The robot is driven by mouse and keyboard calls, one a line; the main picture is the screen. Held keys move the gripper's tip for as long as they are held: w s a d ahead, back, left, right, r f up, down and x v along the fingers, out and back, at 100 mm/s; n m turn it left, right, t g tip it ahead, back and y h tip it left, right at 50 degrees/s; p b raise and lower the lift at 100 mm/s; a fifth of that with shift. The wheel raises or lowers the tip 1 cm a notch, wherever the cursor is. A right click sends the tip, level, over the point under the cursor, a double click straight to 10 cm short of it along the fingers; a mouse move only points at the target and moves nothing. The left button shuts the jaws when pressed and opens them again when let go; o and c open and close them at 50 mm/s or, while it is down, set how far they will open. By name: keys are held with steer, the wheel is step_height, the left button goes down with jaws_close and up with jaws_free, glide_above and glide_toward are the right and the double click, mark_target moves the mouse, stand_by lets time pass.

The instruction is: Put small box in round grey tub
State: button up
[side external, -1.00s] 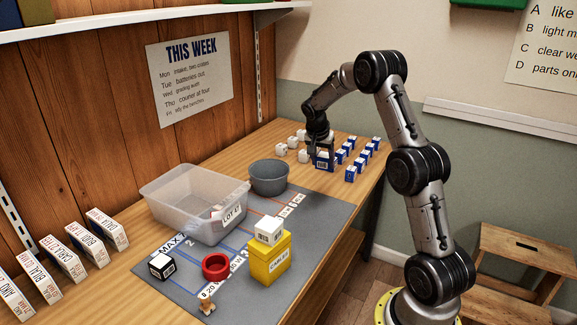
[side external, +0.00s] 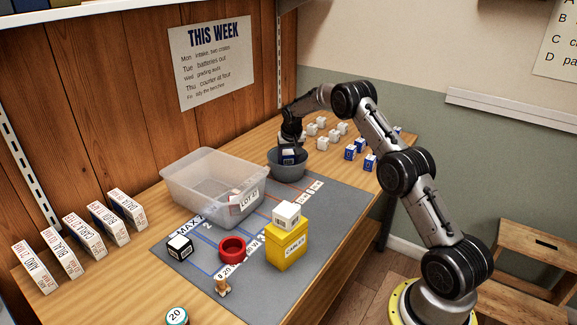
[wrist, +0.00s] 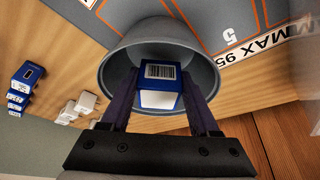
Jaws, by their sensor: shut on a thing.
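The small box (wrist: 160,75) is blue and white with a barcode label, and my gripper (wrist: 160,98) is shut on it in the wrist view. The round grey tub (wrist: 113,72) lies around and below the box in that view. In the side external view, the tub (side external: 291,172) stands at the far end of the grey mat. There the small box (side external: 288,157) shows at the tub's mouth, between the fingers of my gripper (side external: 288,152). Whether the box touches the tub's floor or wall is hidden.
A clear bin (side external: 190,200) labelled LOT stands left of the tub on the grey mat (side external: 330,208). Several blue boxes (side external: 361,146) and white boxes (side external: 322,130) stand beyond the tub.

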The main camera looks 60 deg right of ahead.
steer(key=shift+f, duration=2.2)
steer(key=shift+f, duration=0.15)
steer(key=o, duration=1.1)
steer(key=v, duration=1.2)
steer(key=s+a+r+n+t+y, duration=0.1)
steer(key=s+a+r+n, duration=0.3)
steer(key=s+a+r, duration=1.35)
steer(key=s+a+n, duration=0.1)
steer(key=s+a, duration=0.3)
steer(key=s, duration=0.2)
steer(key=s+a+f+n+t+y, duration=0.1)
steer(key=s+a+n, duration=0.1)
steer(key=s+a, duration=0.2)
steer(key=s+a+f+n+y, duration=0.1)
steer(key=s+a, duration=0.3)
steer(key=s, duration=0.6)
steer(key=shift+s+a+n, duration=0.25)
steer(key=shift+a+n, duration=0.1)
steer(key=shift+n, duration=0.15)
